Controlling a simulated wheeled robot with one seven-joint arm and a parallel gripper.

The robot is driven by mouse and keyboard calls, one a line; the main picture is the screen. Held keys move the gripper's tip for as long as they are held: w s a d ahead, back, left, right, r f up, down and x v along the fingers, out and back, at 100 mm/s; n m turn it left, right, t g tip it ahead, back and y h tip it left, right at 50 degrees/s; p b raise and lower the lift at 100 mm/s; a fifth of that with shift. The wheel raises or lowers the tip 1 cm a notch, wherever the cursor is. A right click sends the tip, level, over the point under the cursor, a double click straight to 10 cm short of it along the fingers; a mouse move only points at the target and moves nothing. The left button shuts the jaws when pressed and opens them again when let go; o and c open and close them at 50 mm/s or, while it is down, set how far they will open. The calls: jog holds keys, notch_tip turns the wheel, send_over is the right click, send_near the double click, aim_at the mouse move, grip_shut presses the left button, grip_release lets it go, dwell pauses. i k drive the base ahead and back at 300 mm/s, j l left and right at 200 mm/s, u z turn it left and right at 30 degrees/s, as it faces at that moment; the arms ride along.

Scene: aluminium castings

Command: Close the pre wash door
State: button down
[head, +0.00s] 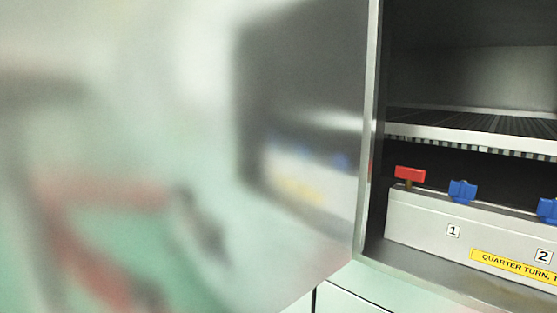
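The door (215,60) stands open and fills the left and middle of the head view. Its inner face is shiny metal, with blurred reflections of the cabinet inside and of reddish, dark shapes, perhaps my own arm. The door's right edge meets the left side of the cabinet opening (374,130). Its bottom edge slants down to the left. I see no handle on this face. My gripper is not directly in view.
Inside the cabinet a slatted shelf (470,134) runs across. Below it a pale box (415,222) carries a red handle (409,174), blue handles (462,190), number labels and a yellow label (510,266). Pale panels (345,299) lie under the opening.

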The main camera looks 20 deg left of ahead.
aim_at(157, 155)
jog(key=k+j+z, duration=0.1)
jog(key=k+j, duration=0.15)
jog(key=j, duration=0.25)
jog(key=k+j+z, duration=0.15)
jog(key=j, duration=0.35)
jog(key=k+j+z, duration=0.1)
jog(key=k+j, duration=0.25)
jog(key=k+j+z, duration=0.1)
jog(key=k+j, duration=0.15)
jog(key=j, duration=0.25)
jog(key=j+z, duration=0.2)
jog(key=j, duration=0.45)
jog(key=k, duration=0.05)
